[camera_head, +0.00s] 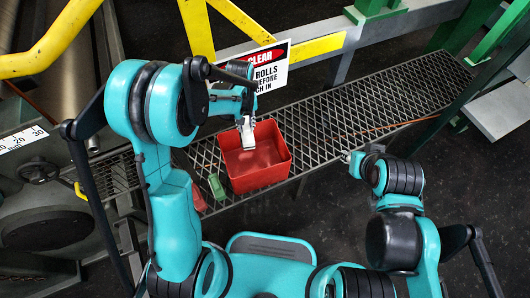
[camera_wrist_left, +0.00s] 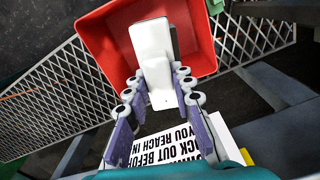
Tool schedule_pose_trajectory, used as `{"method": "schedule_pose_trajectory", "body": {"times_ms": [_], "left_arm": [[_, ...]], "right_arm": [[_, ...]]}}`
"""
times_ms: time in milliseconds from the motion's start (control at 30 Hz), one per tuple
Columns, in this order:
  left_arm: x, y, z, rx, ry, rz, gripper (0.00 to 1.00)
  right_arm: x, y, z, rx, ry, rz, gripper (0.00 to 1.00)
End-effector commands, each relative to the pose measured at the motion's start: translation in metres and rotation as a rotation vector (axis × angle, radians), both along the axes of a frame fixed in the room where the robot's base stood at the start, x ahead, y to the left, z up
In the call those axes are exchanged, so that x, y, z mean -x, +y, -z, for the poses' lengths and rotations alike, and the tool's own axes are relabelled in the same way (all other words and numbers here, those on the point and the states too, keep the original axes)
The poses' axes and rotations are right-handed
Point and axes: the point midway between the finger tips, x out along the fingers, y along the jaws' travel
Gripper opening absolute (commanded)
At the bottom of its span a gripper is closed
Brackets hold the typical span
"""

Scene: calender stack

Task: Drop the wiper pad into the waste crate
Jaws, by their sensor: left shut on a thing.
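The wiper pad is a white block (camera_head: 248,137), and it also shows in the left wrist view (camera_wrist_left: 152,42). My left gripper (camera_head: 244,117) is shut on it; in the left wrist view the two fingers (camera_wrist_left: 158,88) press on its sides. The waste crate is a red, open-topped box (camera_head: 262,176) on the grating. In the head view the pad hangs over the crate's back left part. In the left wrist view the crate (camera_wrist_left: 98,45) lies behind the pad. My right gripper (camera_head: 352,160) is away to the right of the crate, too small to read.
The crate stands on a metal mesh walkway (camera_head: 345,115). A green block (camera_head: 217,187) and a red item (camera_head: 197,199) lie left of the crate. A warning sign (camera_head: 270,72) and yellow rails (camera_head: 298,50) stand behind. The mesh right of the crate is mostly clear.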

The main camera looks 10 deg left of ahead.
Motion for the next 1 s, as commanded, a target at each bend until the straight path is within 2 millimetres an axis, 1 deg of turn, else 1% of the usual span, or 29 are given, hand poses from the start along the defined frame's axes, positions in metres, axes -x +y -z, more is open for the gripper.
{"method": "schedule_pose_trajectory", "body": {"times_ms": [167,500,600,700,933,967,1000], "left_arm": [[-0.001,-0.001,0.009,0.0,0.0,-0.008,0.0],[-0.001,-0.001,0.05,0.0,0.0,-0.007,0.0],[-0.001,-0.001,0.058,0.0,0.0,-0.007,0.0],[-0.001,-0.001,0.061,0.0,0.0,-0.006,0.0],[-0.001,-0.001,0.06,0.0,0.0,-0.006,0.0],[-0.001,-0.001,0.06,0.0,0.0,-0.006,0.31],[-0.001,-0.001,0.06,0.0,0.0,-0.006,0.42]], "right_arm": [[0.0,0.0,0.007,0.0,0.0,0.0,0.32],[0.0,0.0,0.035,0.0,0.0,0.0,0.32],[0.0,0.0,0.04,0.0,0.0,0.0,0.32],[0.0,0.0,0.042,0.0,0.0,0.0,0.32],[0.0,0.0,0.041,0.0,0.0,0.0,0.32],[0.0,0.0,0.041,0.0,0.0,0.0,0.32],[0.0,0.0,0.041,0.0,0.0,0.0,0.32]]}}
